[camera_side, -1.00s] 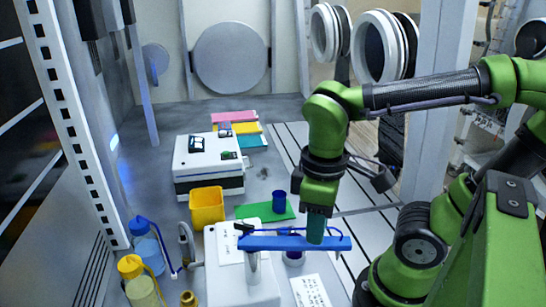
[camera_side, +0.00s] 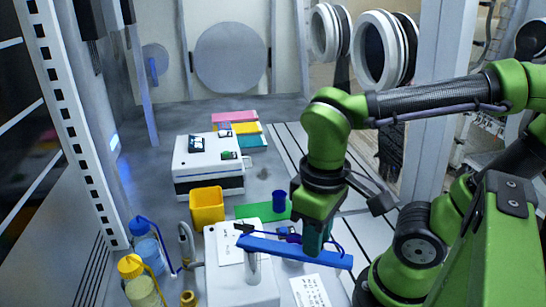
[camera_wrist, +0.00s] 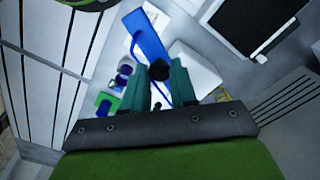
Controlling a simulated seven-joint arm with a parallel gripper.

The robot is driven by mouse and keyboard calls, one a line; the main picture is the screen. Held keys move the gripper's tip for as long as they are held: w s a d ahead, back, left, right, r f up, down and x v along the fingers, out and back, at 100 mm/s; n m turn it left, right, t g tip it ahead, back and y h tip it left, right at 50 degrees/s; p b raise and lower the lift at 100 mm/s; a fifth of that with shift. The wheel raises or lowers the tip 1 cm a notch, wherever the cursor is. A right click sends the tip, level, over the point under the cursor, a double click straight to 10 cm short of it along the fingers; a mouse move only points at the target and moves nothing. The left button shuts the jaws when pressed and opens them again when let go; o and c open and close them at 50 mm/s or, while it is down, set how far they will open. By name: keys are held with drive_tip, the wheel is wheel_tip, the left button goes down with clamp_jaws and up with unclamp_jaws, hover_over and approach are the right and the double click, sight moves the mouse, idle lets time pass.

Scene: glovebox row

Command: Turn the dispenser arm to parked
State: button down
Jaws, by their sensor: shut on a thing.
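The dispenser arm (camera_side: 275,250) is a long blue bar on a pale post (camera_side: 253,266) above a white dispenser box (camera_side: 228,285). In the side view it slants, its right end nearer the camera than its left. My gripper (camera_side: 313,246) points down at the bar's right half, and the bar hides its fingertips. In the wrist view the teal fingers of my gripper (camera_wrist: 160,75) close on a black knob (camera_wrist: 160,70) at the blue arm (camera_wrist: 147,38). A thin blue tube curves beside it. No parked mark can be made out.
A yellow bin (camera_side: 207,206), a green mat (camera_side: 255,211) with a blue cup (camera_side: 279,201), and a white instrument (camera_side: 208,165) stand behind. Bottles with blue (camera_side: 145,245) and yellow (camera_side: 140,285) liquid stand at left. A printed sheet (camera_side: 310,291) lies in front.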

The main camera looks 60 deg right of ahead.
drive_tip(key=c, duration=0.9)
unclamp_jaws()
drive_tip(key=shift+a, duration=0.1)
wheel_tip(320, 180, up, 17)
drive_tip(key=w+d+f+m+t+y, duration=0.1)
drive_tip(key=w+d+f+m+t, duration=0.1)
drive_tip(key=f, duration=0.4)
drive_tip(key=w+d+f+m+t+y, duration=0.1)
drive_tip(key=w+d+f+t, duration=0.4)
drive_tip(key=w+f, duration=0.2)
drive_tip(key=shift+d+m, duration=0.4)
